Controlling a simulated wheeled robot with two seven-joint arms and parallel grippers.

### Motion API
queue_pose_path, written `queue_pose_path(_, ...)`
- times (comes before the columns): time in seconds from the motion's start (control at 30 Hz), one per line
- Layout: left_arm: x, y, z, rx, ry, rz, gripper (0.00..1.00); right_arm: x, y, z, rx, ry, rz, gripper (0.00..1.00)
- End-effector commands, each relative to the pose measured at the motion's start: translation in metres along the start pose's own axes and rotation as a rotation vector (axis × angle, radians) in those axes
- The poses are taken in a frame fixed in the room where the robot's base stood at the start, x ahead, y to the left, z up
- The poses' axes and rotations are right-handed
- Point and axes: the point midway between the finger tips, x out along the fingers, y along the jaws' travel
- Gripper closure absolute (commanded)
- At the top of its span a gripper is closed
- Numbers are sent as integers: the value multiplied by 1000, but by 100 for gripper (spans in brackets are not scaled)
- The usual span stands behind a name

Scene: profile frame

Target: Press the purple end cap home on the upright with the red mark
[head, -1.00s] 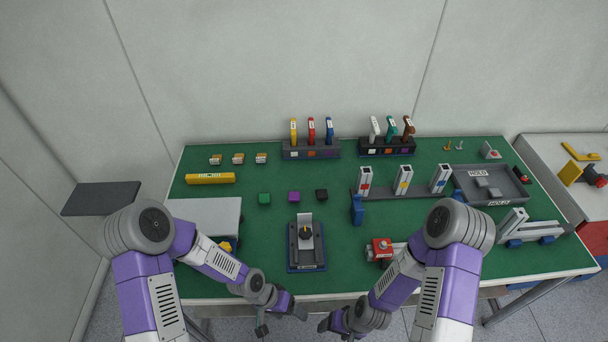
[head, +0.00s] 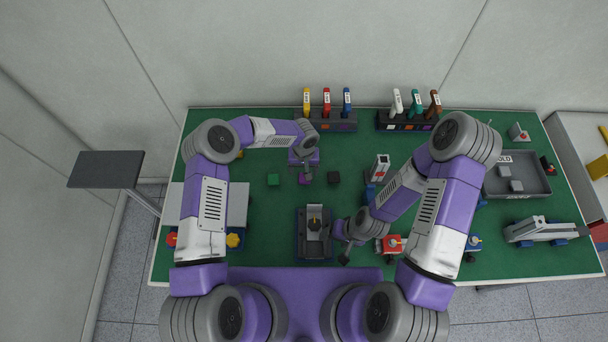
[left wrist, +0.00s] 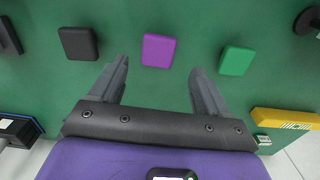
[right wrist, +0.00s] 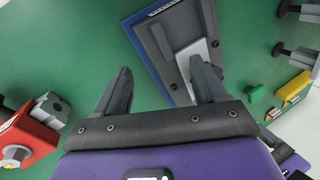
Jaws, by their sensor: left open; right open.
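The purple end cap (left wrist: 158,50) lies on the green table in the left wrist view, between a black cap (left wrist: 78,43) and a green cap (left wrist: 236,61). My left gripper (head: 304,176) is open above it; in its wrist view the cap sits just beyond and between the fingertips, untouched. The upright with the red mark (head: 380,165) stands right of the caps; its mark is hard to make out from here. My right gripper (head: 340,243) is open and empty, low beside the dark fixture (head: 315,250); my right arm hides the other uprights.
Two racks with coloured-handled tools (head: 326,125) stand at the back. A grey tray (head: 540,183) with blocks and a frame piece (head: 540,232) lie at the right. A red block (head: 391,244) is right of my right gripper. Green table shows around the caps.

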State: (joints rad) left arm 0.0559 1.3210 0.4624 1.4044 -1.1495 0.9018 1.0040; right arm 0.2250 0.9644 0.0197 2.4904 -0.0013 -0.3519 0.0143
Motion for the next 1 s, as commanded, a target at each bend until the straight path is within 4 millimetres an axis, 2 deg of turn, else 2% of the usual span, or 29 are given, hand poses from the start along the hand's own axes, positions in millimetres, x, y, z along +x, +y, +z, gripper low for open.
queue_pose_path(0.3, 47, 3, 4, -1, -2, 2, 23, 12, 4, 0, 0, -1, 0, 29)
queue_pose_path(0.43, 54, 4, 3, 1, 1, 2, 23, 14, 5, 0, 0, 0, 0, 29)
queue_pose_path(0.67, 53, 4, 3, 1, 1, 1, 25, 13, 5, 0, 0, 0, 0, 29)
queue_pose_path(1.0, 53, 3, 3, 2, 1, 1, 77, 13, 5, 0, 0, 0, 0, 29)
